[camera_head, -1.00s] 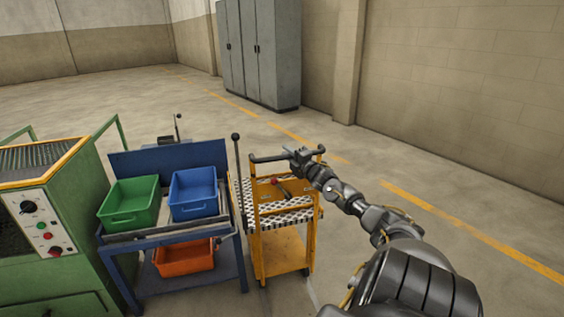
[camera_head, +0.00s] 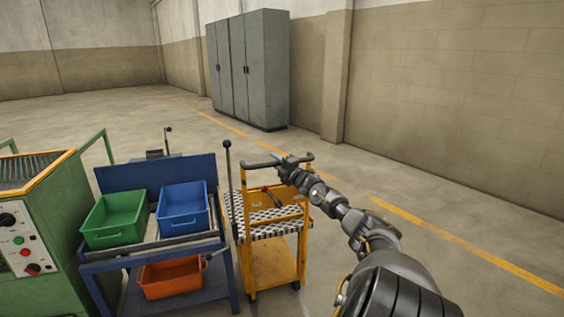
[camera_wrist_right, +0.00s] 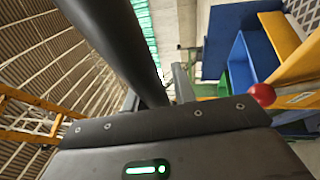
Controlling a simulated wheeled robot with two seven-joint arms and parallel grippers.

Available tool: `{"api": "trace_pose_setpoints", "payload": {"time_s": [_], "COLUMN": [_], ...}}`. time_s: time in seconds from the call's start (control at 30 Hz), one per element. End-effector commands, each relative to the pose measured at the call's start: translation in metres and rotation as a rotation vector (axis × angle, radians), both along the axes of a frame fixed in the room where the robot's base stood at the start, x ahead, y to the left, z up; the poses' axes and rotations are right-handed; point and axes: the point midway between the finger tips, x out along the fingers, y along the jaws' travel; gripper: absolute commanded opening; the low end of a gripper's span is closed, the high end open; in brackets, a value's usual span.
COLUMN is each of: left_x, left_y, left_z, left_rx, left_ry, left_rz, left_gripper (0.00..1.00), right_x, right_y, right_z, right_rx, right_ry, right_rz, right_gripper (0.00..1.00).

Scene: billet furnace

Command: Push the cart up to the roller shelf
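The yellow cart (camera_head: 275,258) stands upright on the floor, with a patterned roller-like top and a dark push handle (camera_head: 253,166). It is close beside the blue roller shelf (camera_head: 232,270), to its right; I cannot tell whether they touch. My right gripper (camera_head: 282,166) is at the right part of the handle. In the right wrist view, the dark handle bar (camera_wrist_right: 125,45) passes between my fingers, and the gripper looks shut on it. A red knob (camera_wrist_right: 263,94) on the cart shows beside it. My left gripper is out of view.
The shelf carries a green bin (camera_head: 115,220) and a blue bin (camera_head: 183,210), with an orange bin (camera_head: 172,277) below. A green machine (camera_head: 50,220) stands at left. Grey cabinets (camera_head: 250,70) stand at the back wall. The floor right of the cart is open.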

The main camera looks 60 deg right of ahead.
Motion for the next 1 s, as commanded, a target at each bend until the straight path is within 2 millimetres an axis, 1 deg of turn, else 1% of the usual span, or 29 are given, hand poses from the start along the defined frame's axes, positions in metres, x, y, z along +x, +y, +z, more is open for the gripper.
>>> {"api": "trace_pose_setpoints", "payload": {"time_s": [0.03, 0.1, 0.13, 0.33, 0.57, 0.77, 1.0], "left_x": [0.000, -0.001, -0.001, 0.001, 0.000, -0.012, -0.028], "left_y": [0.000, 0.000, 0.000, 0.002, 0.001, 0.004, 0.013], "left_z": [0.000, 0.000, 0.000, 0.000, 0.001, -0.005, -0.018], "left_rx": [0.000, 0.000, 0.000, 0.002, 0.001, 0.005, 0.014], "left_ry": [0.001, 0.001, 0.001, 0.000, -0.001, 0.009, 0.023], "left_rz": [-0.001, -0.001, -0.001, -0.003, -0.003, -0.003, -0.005], "left_gripper": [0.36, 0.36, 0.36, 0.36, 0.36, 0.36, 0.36], "right_x": [0.000, -0.004, -0.005, -0.012, -0.017, -0.036, -0.067], "right_y": [0.001, -0.002, -0.003, -0.009, -0.007, 0.001, 0.013], "right_z": [-0.003, -0.002, -0.002, 0.000, -0.002, -0.005, -0.012], "right_rx": [0.004, 0.003, 0.001, -0.001, -0.001, -0.002, 0.002], "right_ry": [0.003, 0.003, 0.003, 0.003, 0.003, 0.006, 0.006], "right_rz": [0.002, -0.004, -0.007, -0.020, -0.020, -0.017, -0.015], "right_gripper": [0.32, 0.41, 0.41, 0.41, 0.41, 0.41, 0.41]}}
